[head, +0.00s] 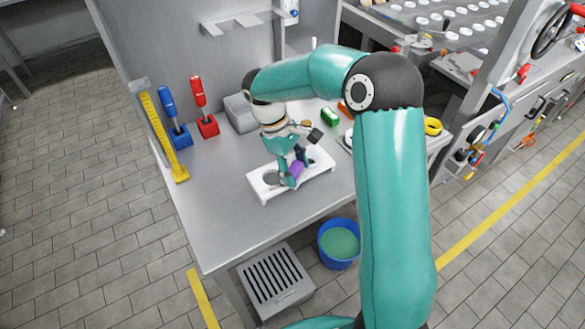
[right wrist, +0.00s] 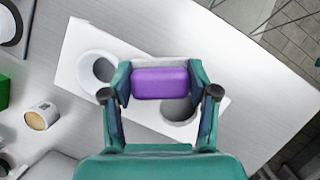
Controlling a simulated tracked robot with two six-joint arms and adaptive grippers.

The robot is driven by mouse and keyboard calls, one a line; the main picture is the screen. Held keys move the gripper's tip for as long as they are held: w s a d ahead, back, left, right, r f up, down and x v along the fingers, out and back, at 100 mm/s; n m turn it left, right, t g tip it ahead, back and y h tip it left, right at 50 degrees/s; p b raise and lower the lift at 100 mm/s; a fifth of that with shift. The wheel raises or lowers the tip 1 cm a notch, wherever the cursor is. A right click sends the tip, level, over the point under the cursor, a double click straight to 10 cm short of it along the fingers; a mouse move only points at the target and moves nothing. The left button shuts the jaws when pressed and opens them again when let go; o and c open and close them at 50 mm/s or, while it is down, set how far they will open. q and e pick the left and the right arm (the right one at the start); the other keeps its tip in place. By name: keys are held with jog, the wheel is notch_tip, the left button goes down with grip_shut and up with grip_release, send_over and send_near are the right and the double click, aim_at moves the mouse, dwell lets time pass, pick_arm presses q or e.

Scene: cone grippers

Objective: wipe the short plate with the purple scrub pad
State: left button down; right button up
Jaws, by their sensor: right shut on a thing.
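A purple scrub pad (head: 297,168) is held between the fingers of my right gripper (head: 293,173). In the right wrist view, the pad (right wrist: 160,83) fills the gap between both fingertips (right wrist: 160,88). Below it is a low white plate (head: 321,164) with two round openings, on the grey worktable. In the right wrist view, the pad covers the middle of this plate (right wrist: 130,116) and part of one opening. I cannot tell whether the pad touches the plate. My left gripper is not in view.
Blue (head: 180,136) and red (head: 208,126) holders with upright tools stand at the table's left, beside a yellow ruler-like strip (head: 160,135). A grey box (head: 239,113) and a green block (head: 330,117) are behind the plate. The table's front left is clear. A blue bucket (head: 325,250) stands below.

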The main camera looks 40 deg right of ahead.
aim_at(271, 191)
jog(key=shift+w+a, duration=0.2)
jog(key=shift+a, duration=0.5)
jog(key=shift+w+a, duration=0.15)
jog(key=shift+a, duration=0.55)
jog(key=shift+w+a+f, duration=0.1)
jog(key=shift+w+a, duration=0.1)
jog(key=shift+a, duration=0.8)
jog(key=shift+w+a+f, duration=0.1)
jog(key=shift+w+a, duration=0.1)
jog(key=shift+a, duration=0.8)
jog(key=shift+w+a+p, duration=0.2)
jog(key=shift+a+p, duration=0.1)
jog(key=shift+a, duration=0.5)
jog(key=shift+w+a+p, duration=0.15)
jog(key=shift+a+p, duration=0.1)
jog(key=shift+a, duration=0.5)
jog(key=shift+r, duration=0.2)
notch_tip(271, 191, up, 6)
jog(key=p, duration=0.4)
jog(key=shift+w+d+f+p, duration=0.1)
jog(key=shift+f+p, duration=0.15)
jog(key=shift+p, duration=0.05)
jog(key=shift+r, duration=0.25)
jog(key=shift+r, duration=0.1)
notch_tip(271, 191, up, 3)
jog(key=shift+f+p, duration=0.1)
jog(key=shift+p, duration=1)
